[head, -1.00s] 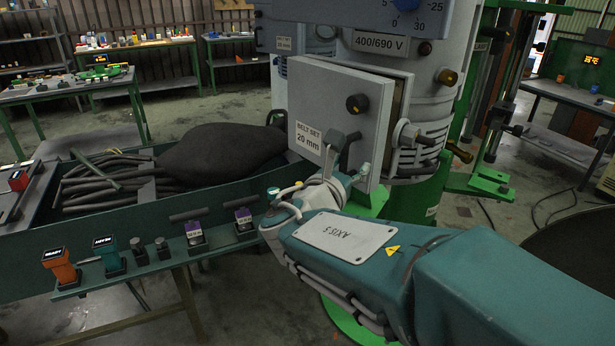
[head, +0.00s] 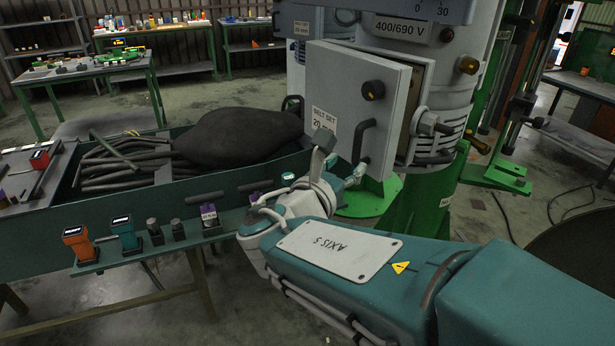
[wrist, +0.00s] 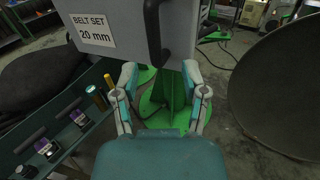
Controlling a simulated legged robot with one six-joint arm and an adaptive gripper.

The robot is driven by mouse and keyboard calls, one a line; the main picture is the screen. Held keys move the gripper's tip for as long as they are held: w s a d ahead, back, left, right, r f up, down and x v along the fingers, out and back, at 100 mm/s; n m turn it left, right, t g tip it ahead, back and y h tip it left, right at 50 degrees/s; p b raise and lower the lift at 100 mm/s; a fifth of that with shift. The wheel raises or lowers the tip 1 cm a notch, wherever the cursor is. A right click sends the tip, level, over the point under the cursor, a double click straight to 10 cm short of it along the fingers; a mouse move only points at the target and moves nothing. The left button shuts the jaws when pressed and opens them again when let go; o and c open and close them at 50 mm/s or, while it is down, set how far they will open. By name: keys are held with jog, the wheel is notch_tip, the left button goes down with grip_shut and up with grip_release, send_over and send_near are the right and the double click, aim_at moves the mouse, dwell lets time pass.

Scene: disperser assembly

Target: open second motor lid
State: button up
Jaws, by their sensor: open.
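The motor lid (head: 340,85) is a grey square panel labelled "BELT SET 20 mm", with a round black knob and a black bar handle (head: 363,140). It stands at an angle on the motor housing, with a tan inner edge showing behind its right side. In the wrist view the lid (wrist: 125,50) fills the top, and its handle (wrist: 152,35) hangs between and beyond my fingers. My gripper (head: 338,157) is open, below and left of the handle; in the wrist view its fingers (wrist: 160,83) are spread with nothing between them.
A green bench (head: 150,250) with small coloured devices and a trough of black hoses lies left. A green base (wrist: 165,105) stands below the lid. A large dark round surface (wrist: 280,85) is at right. Open floor shows around the base.

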jog(key=v, duration=0.3)
jog(key=a+v, duration=0.1)
jog(key=v, duration=0.1)
jog(key=shift+w+a, duration=0.1)
jog(key=shift+w, duration=0.1)
dwell(0.4)
